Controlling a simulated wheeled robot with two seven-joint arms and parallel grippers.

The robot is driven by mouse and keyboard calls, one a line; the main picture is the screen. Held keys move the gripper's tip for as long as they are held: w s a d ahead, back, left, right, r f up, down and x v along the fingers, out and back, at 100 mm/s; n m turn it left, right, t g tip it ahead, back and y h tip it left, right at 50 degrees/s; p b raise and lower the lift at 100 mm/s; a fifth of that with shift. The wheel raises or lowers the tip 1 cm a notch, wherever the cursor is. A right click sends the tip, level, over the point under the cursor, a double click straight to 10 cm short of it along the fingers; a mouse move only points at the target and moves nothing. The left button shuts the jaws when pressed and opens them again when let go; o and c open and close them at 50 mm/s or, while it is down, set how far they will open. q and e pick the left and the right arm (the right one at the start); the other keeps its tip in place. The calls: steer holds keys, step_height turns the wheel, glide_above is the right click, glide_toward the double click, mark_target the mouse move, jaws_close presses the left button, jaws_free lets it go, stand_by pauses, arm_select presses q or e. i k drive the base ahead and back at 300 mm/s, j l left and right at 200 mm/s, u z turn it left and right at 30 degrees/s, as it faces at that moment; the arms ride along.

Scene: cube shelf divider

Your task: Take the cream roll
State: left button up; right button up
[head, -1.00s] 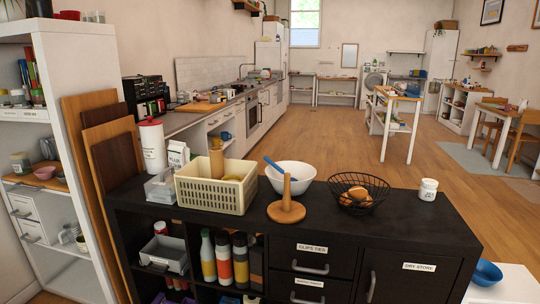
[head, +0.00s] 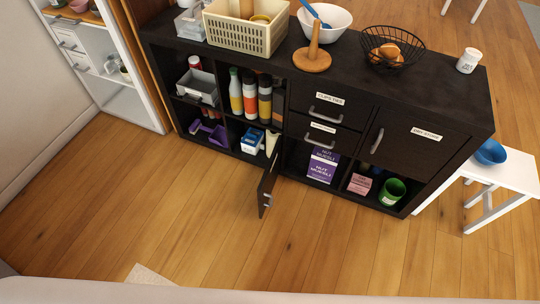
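A cream-coloured piece (head: 271,143) shows in a lower compartment of the black cube shelf (head: 300,88). It is beside a blue and white box (head: 252,141) and partly hidden by a small dark door (head: 268,184) that stands open toward me. I cannot tell for sure that it is a roll. A tan upright cylinder (head: 247,9) stands in the cream basket (head: 246,34) on the shelf top, cut by the picture's upper edge. Neither of my grippers is in view.
The upper compartment holds several bottles (head: 250,96). Lower compartments hold a purple box (head: 322,165), a pink box (head: 360,183) and a green cup (head: 392,191). A white bench (head: 508,168) with a blue bowl (head: 490,152) stands at right.

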mark_target(272, 137)
steer(key=l+u, duration=0.3)
steer(key=l, duration=0.2)
steer(key=i+l, duration=0.1)
steer(key=i, duration=0.35)
steer(key=i+l, duration=0.1)
steer(key=i, duration=0.3)
